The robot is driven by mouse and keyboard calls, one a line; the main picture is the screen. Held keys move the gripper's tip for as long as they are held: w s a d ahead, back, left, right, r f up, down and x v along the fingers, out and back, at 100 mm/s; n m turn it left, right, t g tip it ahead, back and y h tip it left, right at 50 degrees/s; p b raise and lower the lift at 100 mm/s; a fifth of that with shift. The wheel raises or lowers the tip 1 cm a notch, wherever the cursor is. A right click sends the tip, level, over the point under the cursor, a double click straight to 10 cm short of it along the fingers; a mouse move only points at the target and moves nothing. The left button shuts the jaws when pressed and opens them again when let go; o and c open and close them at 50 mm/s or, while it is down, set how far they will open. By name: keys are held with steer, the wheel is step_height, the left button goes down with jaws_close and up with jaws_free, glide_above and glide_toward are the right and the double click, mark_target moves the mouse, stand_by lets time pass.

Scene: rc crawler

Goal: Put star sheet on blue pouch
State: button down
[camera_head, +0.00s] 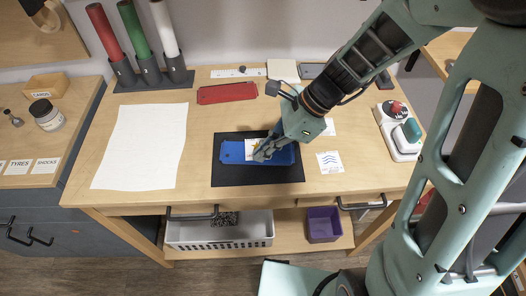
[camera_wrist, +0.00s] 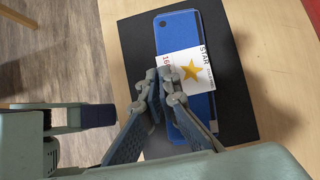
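The star sheet (camera_wrist: 195,68) is a white card with a yellow star and the word STAR. It is over the blue pouch (camera_wrist: 185,26), covering part of its middle; I cannot tell whether it lies fully flat on it. In the head view the sheet (camera_head: 250,147) is partly hidden by my gripper (camera_head: 264,153), and the blue pouch (camera_head: 232,152) shows on both sides. My gripper's fingertips (camera_wrist: 164,74) are close together at the sheet's edge with the red number and seem closed on it. The fingers hide part of the pouch.
The pouch lies on a black mat (camera_head: 258,178) on the wooden table. A red pouch (camera_head: 227,93) lies behind it, a large white sheet (camera_head: 142,145) to the left, and a wave sheet (camera_head: 330,162) to the right.

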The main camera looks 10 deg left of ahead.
steer(key=shift+f, duration=0.2)
steer(key=c, duration=2.2)
jaws_free()
steer(key=shift+o, duration=0.2)
steer(key=shift+r, duration=0.1)
steer(key=shift+r, duration=0.25)
steer(key=p+v, duration=0.1)
steer(key=v, duration=1.1)
steer(key=shift+p, duration=0.4)
steer(key=shift+f, duration=0.15)
